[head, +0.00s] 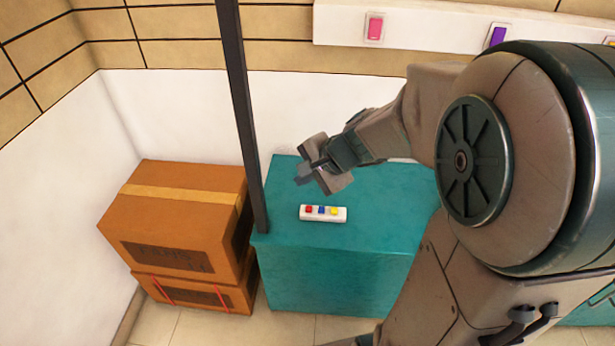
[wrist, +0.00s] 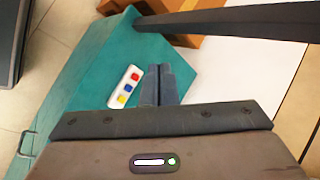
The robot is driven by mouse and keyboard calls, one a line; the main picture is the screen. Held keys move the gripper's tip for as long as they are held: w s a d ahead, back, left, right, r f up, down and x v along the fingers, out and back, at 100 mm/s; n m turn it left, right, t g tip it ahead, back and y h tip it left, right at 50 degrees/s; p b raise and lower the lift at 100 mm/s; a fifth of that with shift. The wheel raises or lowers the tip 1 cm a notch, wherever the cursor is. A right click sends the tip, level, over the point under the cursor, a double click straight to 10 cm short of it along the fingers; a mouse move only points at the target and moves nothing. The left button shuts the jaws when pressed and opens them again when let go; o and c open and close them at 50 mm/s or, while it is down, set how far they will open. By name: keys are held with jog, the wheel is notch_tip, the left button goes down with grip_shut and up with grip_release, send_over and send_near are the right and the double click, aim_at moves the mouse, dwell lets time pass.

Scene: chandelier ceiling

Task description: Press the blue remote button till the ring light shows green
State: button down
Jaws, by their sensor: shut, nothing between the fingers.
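A small white remote (head: 323,214) lies on the teal cabinet (head: 300,250). It carries a red button (head: 309,209), a blue button (head: 321,210) in the middle and a yellow button (head: 334,211). The remote also shows in the wrist view (wrist: 124,88), with its blue button (wrist: 129,88) between the other two. My gripper (head: 303,180) is above the cabinet, behind and a little left of the remote in the head view. In the wrist view its fingers (wrist: 158,72) are together and empty, to the right of the remote. No ring light can be made out in either view.
A dark upright post (head: 243,120) stands at the cabinet's left edge, near my gripper. Stacked cardboard boxes (head: 175,215) stand left of it. A white wall panel (head: 435,30) carries a pink switch (head: 374,28) and a purple switch (head: 497,36). The cabinet top around the remote is clear.

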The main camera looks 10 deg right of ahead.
jog(key=w+d+f+m+t+h+b, duration=0.1)
jog(key=w+d+f+m+t+b, duration=0.2)
jog(key=w+d+f+m+b, duration=0.3)
jog(key=w+d+f+m, duration=0.2)
jog(key=w+f+m, duration=0.2)
jog(key=f, duration=0.2)
jog(key=shift+f+m, duration=0.3)
jog(key=shift+h, duration=0.3)
jog(key=b, duration=0.6)
send_over(324, 211)
notch_tip(324, 211, down, 8)
jog(key=shift+s+r, duration=0.1)
jog(key=shift+r, duration=0.15)
jog(key=shift+f+b, duration=0.7)
jog(key=shift+b, duration=0.15)
jog(key=shift+f+b, duration=0.4)
jog(key=shift+b, duration=0.15)
